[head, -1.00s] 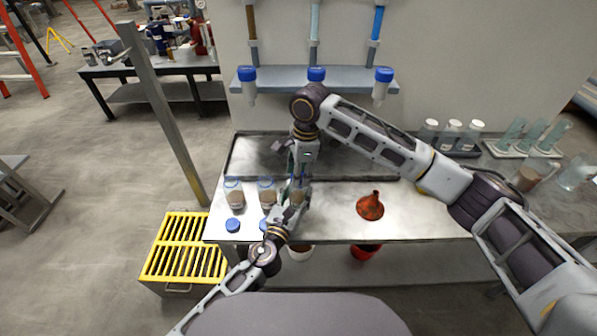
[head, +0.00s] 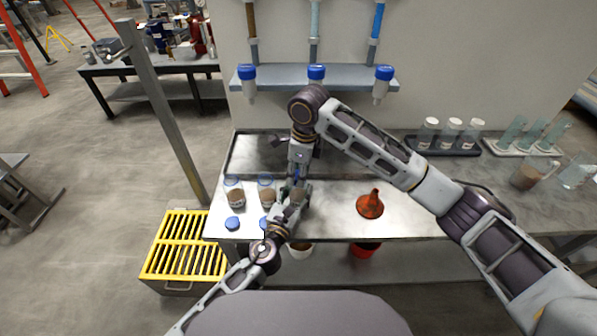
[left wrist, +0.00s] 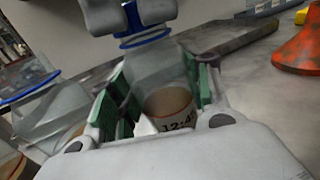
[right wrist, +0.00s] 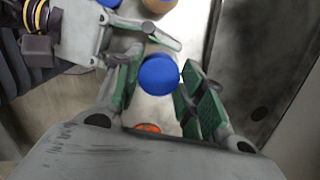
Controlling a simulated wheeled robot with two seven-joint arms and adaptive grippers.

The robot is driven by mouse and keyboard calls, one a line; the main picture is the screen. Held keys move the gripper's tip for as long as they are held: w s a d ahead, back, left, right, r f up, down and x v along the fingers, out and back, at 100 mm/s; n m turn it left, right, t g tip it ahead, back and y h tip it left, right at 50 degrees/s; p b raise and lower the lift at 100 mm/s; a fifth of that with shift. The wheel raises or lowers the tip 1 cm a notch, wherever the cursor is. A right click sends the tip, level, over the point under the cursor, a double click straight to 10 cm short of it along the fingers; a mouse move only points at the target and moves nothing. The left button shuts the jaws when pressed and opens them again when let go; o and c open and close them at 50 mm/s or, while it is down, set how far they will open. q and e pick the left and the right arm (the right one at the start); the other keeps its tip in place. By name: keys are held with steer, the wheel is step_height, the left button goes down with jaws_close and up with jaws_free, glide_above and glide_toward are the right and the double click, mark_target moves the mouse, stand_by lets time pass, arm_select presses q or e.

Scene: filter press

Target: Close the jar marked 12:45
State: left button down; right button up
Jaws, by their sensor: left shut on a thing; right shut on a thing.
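The jar marked 12:45 (left wrist: 168,75) is clear, with brown contents and a white label, part of which reads in the left wrist view. My left gripper (left wrist: 160,108) is shut around its body; in the head view, this gripper (head: 289,207) is over the bench front. A blue lid (right wrist: 158,75) is between my right gripper's fingers (right wrist: 160,88). The lid also shows at the jar's mouth in the left wrist view (left wrist: 146,38); I cannot tell how tightly it sits. In the head view, my right gripper (head: 298,178) points down above the left one, and the arms mostly hide the jar.
Two uncapped jars (head: 235,195) (head: 267,193) stand to the left, with blue lids (head: 232,223) in front. An orange funnel (head: 370,205) stands to the right. A shallow dark tray (head: 240,155) lies behind. Capped tubes (head: 316,75) hang from the shelf above.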

steer(key=shift+m, duration=0.6)
steer(key=o, duration=0.7)
steer(key=shift+r, duration=2.25)
steer(key=shift+c, duration=0.3)
